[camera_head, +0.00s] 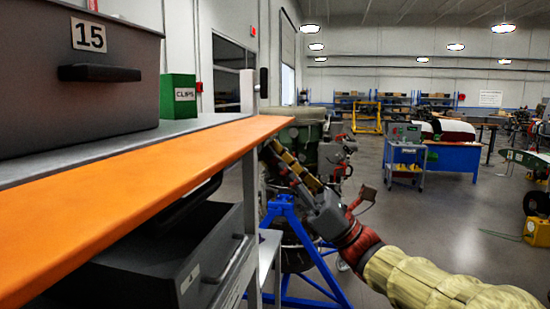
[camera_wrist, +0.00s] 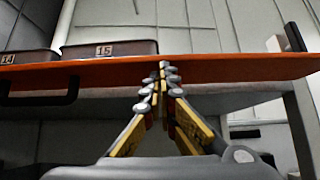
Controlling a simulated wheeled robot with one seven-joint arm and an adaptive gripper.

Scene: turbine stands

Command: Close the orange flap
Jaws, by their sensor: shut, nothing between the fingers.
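The orange flap (camera_head: 130,190) is a long flat panel along the front of the grey shelf, running from the near left to the far end in the head view. In the wrist view the flap (camera_wrist: 225,68) shows as an orange strip across the picture. My gripper (camera_head: 271,147) is shut and empty, close to the flap's far end, low beside its edge. In the wrist view the fingertips of my gripper (camera_wrist: 164,70) overlap the strip. I cannot tell whether they touch it.
A grey bin labelled 15 (camera_head: 75,75) and a green CLIPS box (camera_head: 178,95) stand on the shelf. A dark grey bin (camera_head: 165,255) sits below the flap. A blue stand (camera_head: 290,225) carries an engine behind my arm.

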